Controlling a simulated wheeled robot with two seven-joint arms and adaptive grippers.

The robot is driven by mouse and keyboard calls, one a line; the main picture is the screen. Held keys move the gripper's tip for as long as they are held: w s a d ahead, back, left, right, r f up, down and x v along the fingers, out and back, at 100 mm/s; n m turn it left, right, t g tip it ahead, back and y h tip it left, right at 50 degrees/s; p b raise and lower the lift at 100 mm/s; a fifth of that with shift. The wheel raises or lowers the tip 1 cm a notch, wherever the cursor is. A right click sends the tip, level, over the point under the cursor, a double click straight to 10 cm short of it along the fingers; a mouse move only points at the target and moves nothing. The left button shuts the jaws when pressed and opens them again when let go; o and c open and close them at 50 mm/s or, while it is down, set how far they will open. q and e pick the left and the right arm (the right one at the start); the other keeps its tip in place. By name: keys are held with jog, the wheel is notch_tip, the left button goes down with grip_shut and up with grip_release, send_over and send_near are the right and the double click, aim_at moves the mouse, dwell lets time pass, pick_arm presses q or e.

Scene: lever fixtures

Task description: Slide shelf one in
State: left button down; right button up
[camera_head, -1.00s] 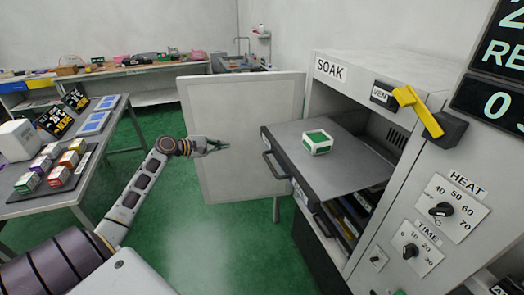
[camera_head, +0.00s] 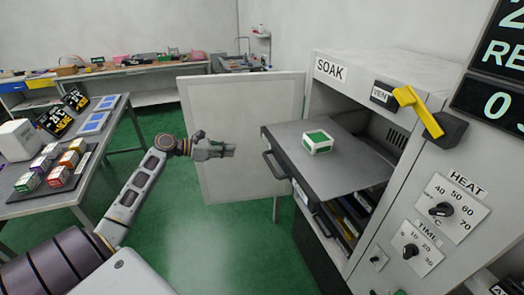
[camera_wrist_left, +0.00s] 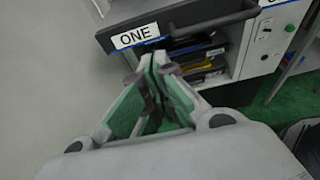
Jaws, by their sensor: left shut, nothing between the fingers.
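Shelf one (camera_head: 345,165) is a grey tray pulled out of the SOAK cabinet (camera_head: 420,150), with a dark handle (camera_head: 275,165) along its front. A green and white box (camera_head: 317,142) sits on the shelf. In the left wrist view the shelf's front bar (camera_wrist_left: 190,22) carries a label reading ONE (camera_wrist_left: 135,36). My left gripper (camera_head: 232,149) is shut and empty, left of the shelf handle and apart from it. In the left wrist view its fingertips (camera_wrist_left: 155,68) come together below the label. My right gripper is not in view.
The open white cabinet door (camera_head: 240,120) stands behind my left gripper. More shelves (camera_head: 350,215) sit inside the cabinet below shelf one. A yellow lever (camera_head: 415,108) is on the vent. A table (camera_head: 100,140) with several small boxes is at left. Green floor is free between.

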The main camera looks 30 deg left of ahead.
pick_arm(q)
jog(key=shift+w, duration=0.1)
dwell(0.3)
jog(key=p+x, duration=0.1)
jog(key=x, duration=1.2)
jog(key=shift+w+d+r, duration=0.3)
jog(key=shift+w+d, duration=0.05)
jog(key=shift+d, duration=0.05)
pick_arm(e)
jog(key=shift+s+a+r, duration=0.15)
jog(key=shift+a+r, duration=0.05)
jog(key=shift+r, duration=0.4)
pick_arm(q)
jog(key=shift+w+d, duration=0.1)
jog(key=shift+w, duration=0.05)
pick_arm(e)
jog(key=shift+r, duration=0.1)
